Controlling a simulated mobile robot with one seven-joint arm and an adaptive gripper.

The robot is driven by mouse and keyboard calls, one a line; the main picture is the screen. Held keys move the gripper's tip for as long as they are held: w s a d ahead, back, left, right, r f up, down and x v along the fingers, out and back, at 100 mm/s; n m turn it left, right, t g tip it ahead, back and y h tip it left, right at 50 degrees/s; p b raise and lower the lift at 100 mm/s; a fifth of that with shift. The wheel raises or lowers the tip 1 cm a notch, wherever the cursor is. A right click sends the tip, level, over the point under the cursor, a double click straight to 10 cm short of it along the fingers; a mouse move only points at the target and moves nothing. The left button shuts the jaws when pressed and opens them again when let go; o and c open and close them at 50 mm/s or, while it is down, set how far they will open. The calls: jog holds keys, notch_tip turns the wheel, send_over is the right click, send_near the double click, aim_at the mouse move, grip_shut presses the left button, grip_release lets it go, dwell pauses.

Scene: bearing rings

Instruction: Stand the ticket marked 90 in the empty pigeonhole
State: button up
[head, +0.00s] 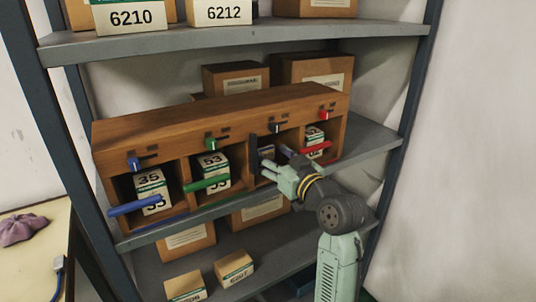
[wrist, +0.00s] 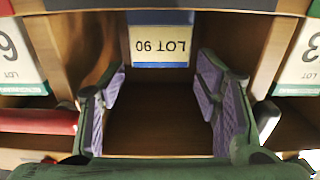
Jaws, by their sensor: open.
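The ticket marked 90 (wrist: 160,45) is white with a blue band and appears upside down in the wrist view. It stands inside the third pigeonhole from the left (wrist: 155,110) of a wooden rack; in the head view it is mostly hidden by my gripper. My gripper (head: 272,160) is at that pigeonhole's mouth. In the wrist view its purple-padded fingers (wrist: 165,105) are spread wide, with the ticket seen between them, farther in. Nothing is held between the fingers.
The wooden rack (head: 225,112) sits on a grey shelf. Other pigeonholes hold tickets marked 35 (head: 148,180) and 53 (head: 211,162), and one partly hidden at right (head: 314,135). Blue (head: 135,205), green (head: 205,184) and red (head: 315,147) bars project in front. Boxes stand above, behind and below.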

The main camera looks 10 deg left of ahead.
jog(key=b+v, duration=0.2)
jog(key=v, duration=0.8)
jog(key=shift+c, duration=0.4)
dwell(0.5)
